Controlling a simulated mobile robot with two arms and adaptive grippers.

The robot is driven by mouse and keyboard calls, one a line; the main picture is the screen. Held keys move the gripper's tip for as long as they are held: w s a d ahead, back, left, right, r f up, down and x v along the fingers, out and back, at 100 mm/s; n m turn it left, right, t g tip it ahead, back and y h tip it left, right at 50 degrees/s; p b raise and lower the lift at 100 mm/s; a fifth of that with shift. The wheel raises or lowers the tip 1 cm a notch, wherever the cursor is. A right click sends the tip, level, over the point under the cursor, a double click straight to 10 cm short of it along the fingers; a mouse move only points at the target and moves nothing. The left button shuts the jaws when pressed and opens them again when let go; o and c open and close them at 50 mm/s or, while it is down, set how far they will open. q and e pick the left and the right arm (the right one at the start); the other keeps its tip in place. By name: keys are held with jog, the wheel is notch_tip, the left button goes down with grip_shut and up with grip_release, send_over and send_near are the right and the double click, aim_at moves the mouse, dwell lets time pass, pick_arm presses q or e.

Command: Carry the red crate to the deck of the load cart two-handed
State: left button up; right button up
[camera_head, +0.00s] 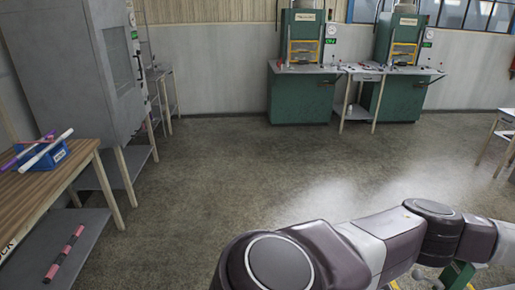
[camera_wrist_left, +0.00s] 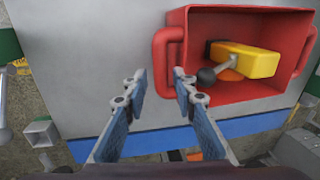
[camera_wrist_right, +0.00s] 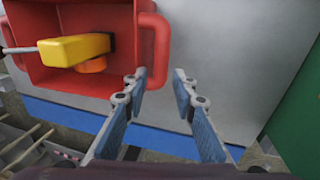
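The red crate (camera_wrist_left: 240,112) stands on a grey surface (camera_wrist_left: 85,40) with a blue front edge; it also shows in the right wrist view (camera_wrist_right: 70,88). It holds a yellow tool-like part (camera_wrist_left: 250,62) with a dark ball-ended rod and an orange piece. My left gripper (camera_wrist_left: 157,82) is open, with the crate's left handle (camera_wrist_left: 158,62) in line between its fingertips. My right gripper (camera_wrist_right: 158,80) is open, with the right handle (camera_wrist_right: 160,55) in line between its fingertips. Contact with the handles cannot be told. The head view shows neither the crate nor the grippers.
In the head view, a wooden table (camera_head: 62,170) with a blue bin (camera_head: 42,158) is at left. Green machines (camera_head: 300,95) stand along the back wall. The middle floor is clear. A green panel (camera_wrist_right: 300,130) stands right of my right gripper.

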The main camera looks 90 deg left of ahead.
pick_arm(q)
jog(key=o, duration=0.6)
pick_arm(e)
jog(key=o, duration=0.5)
jog(key=shift+o, duration=0.4)
jog(key=shift+r, duration=0.1)
